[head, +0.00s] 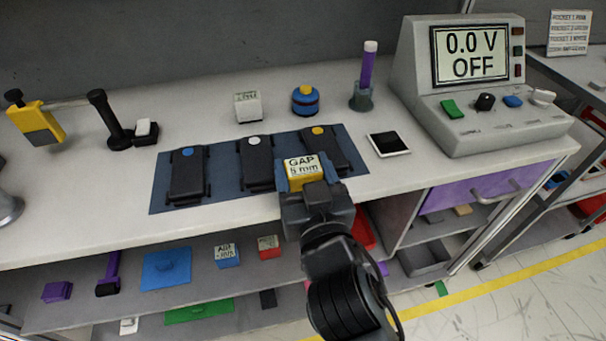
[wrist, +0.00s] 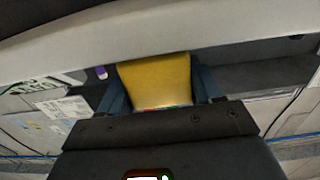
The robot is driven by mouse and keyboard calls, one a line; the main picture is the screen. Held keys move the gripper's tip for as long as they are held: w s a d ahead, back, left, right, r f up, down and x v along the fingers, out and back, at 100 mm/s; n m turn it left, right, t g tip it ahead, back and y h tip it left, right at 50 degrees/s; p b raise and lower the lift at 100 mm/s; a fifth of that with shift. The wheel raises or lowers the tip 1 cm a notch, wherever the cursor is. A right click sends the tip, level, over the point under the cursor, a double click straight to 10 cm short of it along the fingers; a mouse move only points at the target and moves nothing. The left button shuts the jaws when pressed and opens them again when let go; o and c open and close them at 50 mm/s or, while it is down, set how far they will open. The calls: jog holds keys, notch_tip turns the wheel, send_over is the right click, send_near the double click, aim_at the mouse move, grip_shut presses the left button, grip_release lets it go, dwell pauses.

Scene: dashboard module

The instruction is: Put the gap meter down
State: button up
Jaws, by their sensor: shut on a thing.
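The gap meter (head: 303,171) is a yellow block with a white face reading "GAP 5 mm". My gripper (head: 308,182) is shut on it. In the head view it shows in front of the blue mat (head: 222,155), by the bench's front edge. I cannot tell whether it touches anything below. In the wrist view the yellow body of the meter (wrist: 155,80) sits between the two blue fingers (wrist: 158,97). Its lower part is hidden by my gripper.
Dark modules with coloured dots (head: 188,172) lie on the mat. A black-screened tile (head: 389,143) lies right of it. A white block (head: 248,107), a blue round item (head: 305,100) and a purple cylinder (head: 366,72) stand behind. A meter console (head: 475,85) stands right. The bench (head: 75,205) is bare at front left.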

jog(key=shift+r, duration=0.1)
jog(key=c, duration=0.6)
